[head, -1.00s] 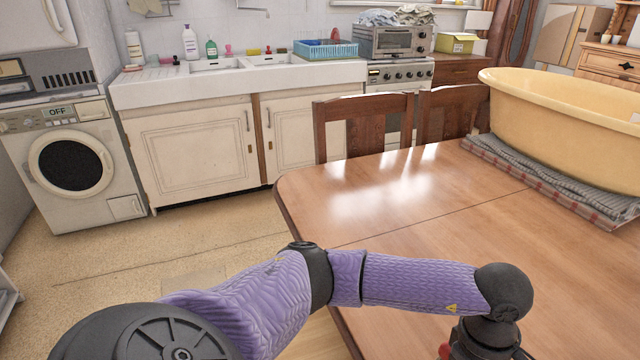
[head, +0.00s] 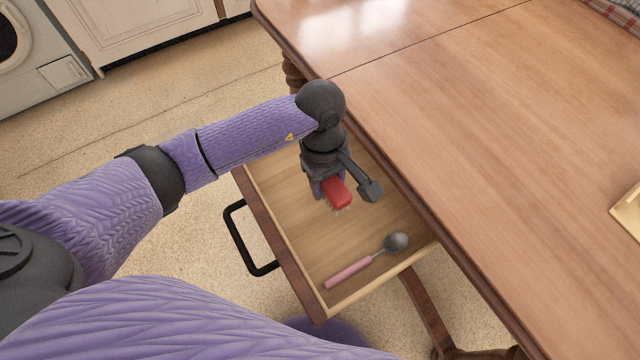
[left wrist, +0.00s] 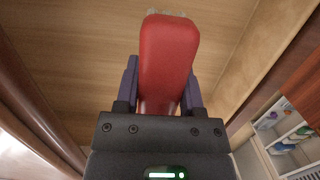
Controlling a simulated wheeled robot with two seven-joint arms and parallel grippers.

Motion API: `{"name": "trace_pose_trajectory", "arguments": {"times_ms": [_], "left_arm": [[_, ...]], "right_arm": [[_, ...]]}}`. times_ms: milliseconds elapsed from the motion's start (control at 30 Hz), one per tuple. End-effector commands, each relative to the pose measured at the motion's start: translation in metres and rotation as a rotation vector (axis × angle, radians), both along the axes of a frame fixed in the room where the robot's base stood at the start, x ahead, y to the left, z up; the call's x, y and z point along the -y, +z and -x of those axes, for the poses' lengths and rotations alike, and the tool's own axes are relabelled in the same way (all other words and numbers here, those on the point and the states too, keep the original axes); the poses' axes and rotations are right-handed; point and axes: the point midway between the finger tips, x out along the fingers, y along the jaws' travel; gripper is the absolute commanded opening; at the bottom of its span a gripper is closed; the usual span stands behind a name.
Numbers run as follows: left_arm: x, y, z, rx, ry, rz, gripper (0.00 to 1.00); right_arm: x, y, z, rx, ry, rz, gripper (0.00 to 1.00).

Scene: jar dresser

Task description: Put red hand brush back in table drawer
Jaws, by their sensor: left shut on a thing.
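The red hand brush (head: 338,194) is held in my left gripper (head: 332,186), its bristles pointing down. In the left wrist view the brush's red body (left wrist: 167,60) lies between the two fingers of the gripper (left wrist: 163,88). The table drawer (head: 278,237) is pulled open below the table's edge. My left gripper is over the open drawer, with the brush above or inside it; whether it touches the drawer floor cannot be told. My right gripper is not in view.
A ladle with a pink handle (head: 348,273) lies in the near part of the drawer. The drawer's black handle (head: 236,240) sticks out at the left. The wooden table (head: 470,130) fills the right side. The drawer floor around the ladle is clear.

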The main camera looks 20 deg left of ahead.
Motion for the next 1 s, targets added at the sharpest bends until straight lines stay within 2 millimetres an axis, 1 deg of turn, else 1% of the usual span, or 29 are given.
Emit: {"name": "trace_pose_trajectory", "arguments": {"times_ms": [33,100,200,400,533,567,600,667,700,733,933,1000], "left_arm": [[0.000,-0.013,0.000,-0.004,0.002,0.000,0.00],[0.000,-0.029,0.001,-0.006,0.001,0.001,0.00],[0.000,-0.048,0.001,-0.005,0.000,0.000,0.00],[0.000,-0.044,0.000,0.001,0.001,0.000,0.00],[0.000,-0.048,0.000,0.001,0.000,-0.001,0.00],[0.000,-0.047,0.000,0.000,0.001,-0.001,0.54],[0.000,-0.047,0.000,0.000,0.001,-0.001,0.62],[0.000,-0.046,0.000,0.000,0.001,-0.001,0.75],[0.000,-0.046,0.000,0.000,0.001,-0.001,0.83],[0.000,-0.046,0.000,0.000,0.001,-0.001,0.85],[0.000,-0.046,0.000,0.000,0.001,-0.001,0.85],[0.000,-0.043,0.000,0.001,0.001,0.000,0.85]], "right_arm": [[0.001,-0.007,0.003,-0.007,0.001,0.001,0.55],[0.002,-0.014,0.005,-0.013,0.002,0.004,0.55],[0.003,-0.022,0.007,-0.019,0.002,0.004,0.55],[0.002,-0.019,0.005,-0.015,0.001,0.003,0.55],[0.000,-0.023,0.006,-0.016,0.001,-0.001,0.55],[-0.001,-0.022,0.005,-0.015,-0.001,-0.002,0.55],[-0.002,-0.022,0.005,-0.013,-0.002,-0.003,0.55],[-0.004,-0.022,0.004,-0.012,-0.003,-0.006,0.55],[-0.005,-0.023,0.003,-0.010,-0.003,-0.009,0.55],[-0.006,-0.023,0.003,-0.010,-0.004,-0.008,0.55],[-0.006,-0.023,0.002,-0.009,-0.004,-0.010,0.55],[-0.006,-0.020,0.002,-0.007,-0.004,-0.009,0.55]]}}
